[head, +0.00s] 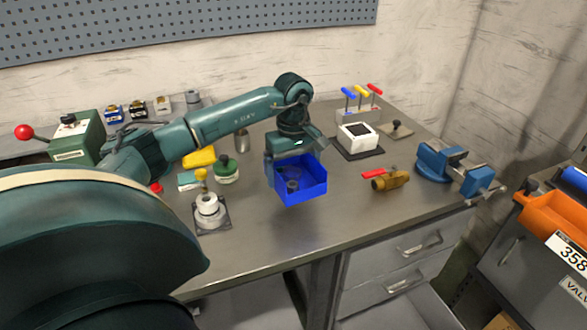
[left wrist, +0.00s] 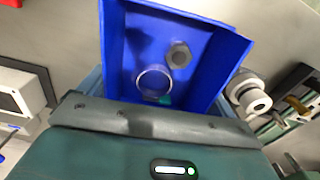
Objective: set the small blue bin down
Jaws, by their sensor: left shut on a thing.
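The small blue bin (head: 313,193) is over the front middle of the metal workbench. My left gripper (head: 294,156) is at its back side, shut on the bin, and the bin looks roughly level. In the left wrist view the bin (left wrist: 128,35) fills the upper middle, beyond the gripper body. A hex nut and a ring lie on its floor. I cannot tell for sure whether the bin's underside touches the bench. My right gripper is not in view.
On the workbench (head: 270,245), a white valve-like part (head: 208,210) and a green round jar (head: 226,170) stand left of the bin. A brass fitting (head: 390,180), a red piece (head: 372,174) and a blue vise (head: 455,168) are to the right. Bare bench lies in front.

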